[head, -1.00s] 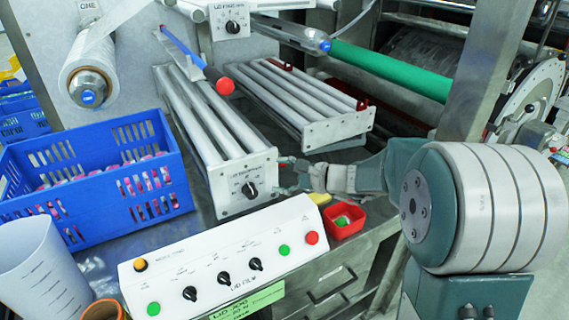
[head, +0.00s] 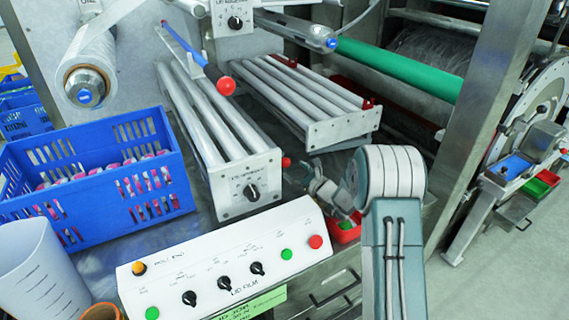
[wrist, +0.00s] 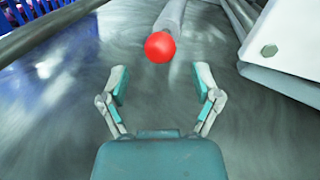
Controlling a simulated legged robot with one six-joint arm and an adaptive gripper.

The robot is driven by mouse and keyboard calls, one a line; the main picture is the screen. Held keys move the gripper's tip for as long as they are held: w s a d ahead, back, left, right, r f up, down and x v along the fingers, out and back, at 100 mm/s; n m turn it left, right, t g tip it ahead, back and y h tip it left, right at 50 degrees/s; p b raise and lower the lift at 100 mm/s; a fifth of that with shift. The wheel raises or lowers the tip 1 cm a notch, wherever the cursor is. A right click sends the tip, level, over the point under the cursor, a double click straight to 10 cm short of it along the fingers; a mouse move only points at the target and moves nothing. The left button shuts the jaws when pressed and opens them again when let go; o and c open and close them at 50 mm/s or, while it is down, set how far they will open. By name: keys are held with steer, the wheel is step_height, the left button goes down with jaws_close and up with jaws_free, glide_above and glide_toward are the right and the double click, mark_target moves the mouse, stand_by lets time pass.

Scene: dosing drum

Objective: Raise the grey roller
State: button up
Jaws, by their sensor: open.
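A grey roller with a red ball on its near end runs away from me in the wrist view (wrist: 172,18). The red ball (wrist: 160,47) lies just ahead of my gripper (wrist: 161,84), roughly centred between the fingertips. The fingers are spread and empty, apart from the ball. In the head view the red ball (head: 286,162) shows beside the left roller block; most of the grey roller is hidden there behind that block. My gripper (head: 300,176) is low in the gap between the two roller blocks, partly hidden by my arm.
The left roller block (head: 232,180) and right roller block (head: 345,128) flank the gap. A blue bar with another red ball (head: 226,85) slants above the left block. A white control panel (head: 225,262), blue crate (head: 95,180) and red tray (head: 346,230) stand nearby.

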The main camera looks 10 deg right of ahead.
mark_target(289, 165)
steer(key=shift+x, duration=2.3)
jaws_close()
